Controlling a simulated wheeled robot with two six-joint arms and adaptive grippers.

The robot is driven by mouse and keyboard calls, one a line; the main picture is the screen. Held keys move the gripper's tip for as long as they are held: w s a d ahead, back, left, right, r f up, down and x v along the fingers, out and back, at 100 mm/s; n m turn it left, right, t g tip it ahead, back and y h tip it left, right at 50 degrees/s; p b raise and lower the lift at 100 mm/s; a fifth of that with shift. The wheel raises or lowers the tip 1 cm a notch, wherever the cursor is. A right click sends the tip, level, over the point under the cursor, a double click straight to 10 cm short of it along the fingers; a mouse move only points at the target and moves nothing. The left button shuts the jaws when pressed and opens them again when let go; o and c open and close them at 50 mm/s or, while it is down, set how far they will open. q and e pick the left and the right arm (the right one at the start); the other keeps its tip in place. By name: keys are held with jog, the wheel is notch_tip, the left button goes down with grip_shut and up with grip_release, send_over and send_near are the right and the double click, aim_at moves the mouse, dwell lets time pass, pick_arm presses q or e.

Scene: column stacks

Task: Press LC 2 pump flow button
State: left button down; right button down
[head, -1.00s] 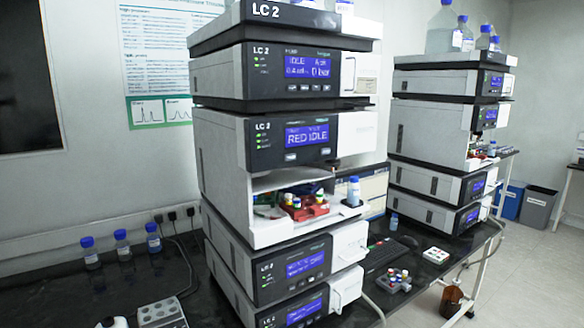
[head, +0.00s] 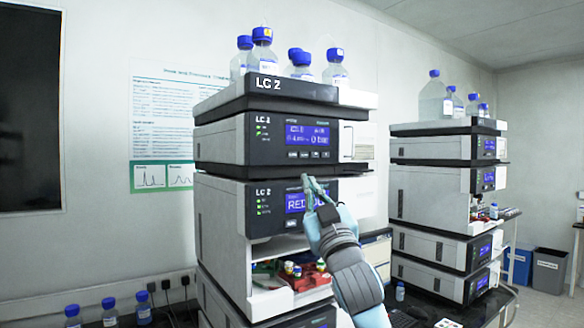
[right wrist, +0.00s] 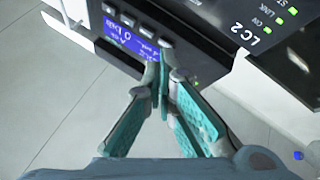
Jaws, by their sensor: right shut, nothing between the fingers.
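The LC 2 pump module (head: 268,140) is the upper unit of the near stack, below the top tray. Its lit blue display (head: 307,133) has a row of several small buttons (head: 307,154) beneath it. My right gripper (head: 309,181) is shut and empty, its tips below that row and in front of the lower LC 2 unit, partly covering that unit's display (head: 294,201). The right wrist view shows the same gripper (right wrist: 162,62) with tips close to the end button (right wrist: 164,45) nearest the LC 2 label. I cannot tell if they touch. My left gripper is not in view.
Blue-capped bottles (head: 302,66) stand on the top tray (head: 320,95). An open compartment with a red vial rack (head: 312,279) lies under the lower unit. A second stack (head: 430,190) stands to the right, and a poster (head: 160,115) hangs behind.

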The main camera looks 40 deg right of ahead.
aim_at(292, 155)
jog(key=s+d+r+t+h, duration=0.1)
jog(key=s+r, duration=0.3)
jog(key=r, duration=0.3)
jog(key=shift+m, duration=0.3)
jog(key=shift+w+f, duration=0.1)
jog(key=shift+w, duration=0.1)
jog(key=shift+w+d+p, duration=0.15)
jog(key=shift+w+p, duration=1.2)
jog(key=shift+w, duration=3)
jog(key=shift+w, duration=0.45)
